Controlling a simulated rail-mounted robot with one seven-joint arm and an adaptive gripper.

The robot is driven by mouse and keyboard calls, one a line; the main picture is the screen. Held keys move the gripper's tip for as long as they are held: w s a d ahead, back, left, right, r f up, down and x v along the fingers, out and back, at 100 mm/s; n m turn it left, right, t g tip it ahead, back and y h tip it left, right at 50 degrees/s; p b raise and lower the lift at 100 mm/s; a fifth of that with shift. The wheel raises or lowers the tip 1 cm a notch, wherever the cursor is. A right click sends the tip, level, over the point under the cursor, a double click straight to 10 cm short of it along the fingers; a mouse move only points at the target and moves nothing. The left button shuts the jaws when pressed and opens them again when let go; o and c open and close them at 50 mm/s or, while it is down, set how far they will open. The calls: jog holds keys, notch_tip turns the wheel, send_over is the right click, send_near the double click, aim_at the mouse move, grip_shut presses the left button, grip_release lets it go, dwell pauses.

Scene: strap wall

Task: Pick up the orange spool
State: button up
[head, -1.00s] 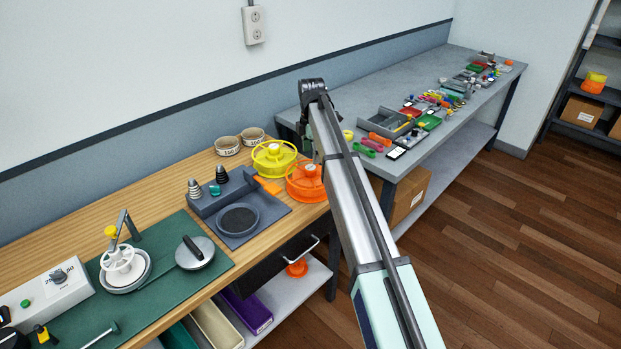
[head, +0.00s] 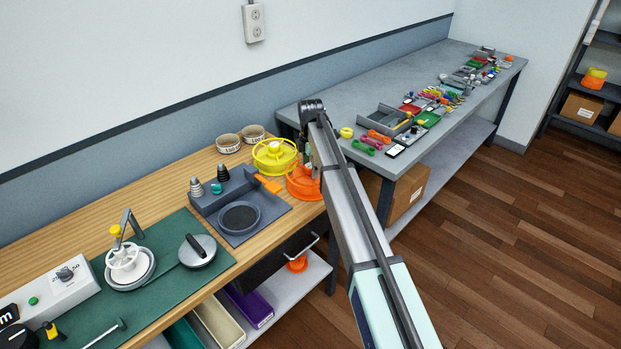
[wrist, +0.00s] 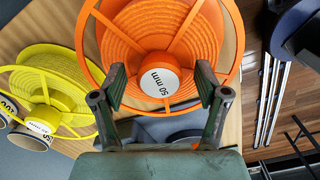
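The orange spool (head: 301,187) stands at the right end of the wooden bench in the head view, partly hidden behind my arm. In the wrist view the orange spool (wrist: 139,45) fills the upper middle, with a white label reading 50 mm on its hub. My gripper (wrist: 162,85) is open, its two fingers apart in front of the spool, one on each side of the label. Nothing is held. I cannot tell whether the fingertips touch the spool.
A yellow spool (head: 274,156) stands close beside the orange one; it also shows in the wrist view (wrist: 50,95). A dark grey tray (head: 270,212) lies to the left. A smaller orange object (head: 297,264) sits on the lower shelf. A grey bench (head: 365,100) stands behind.

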grip_shut()
jog(key=shift+r, duration=0.2)
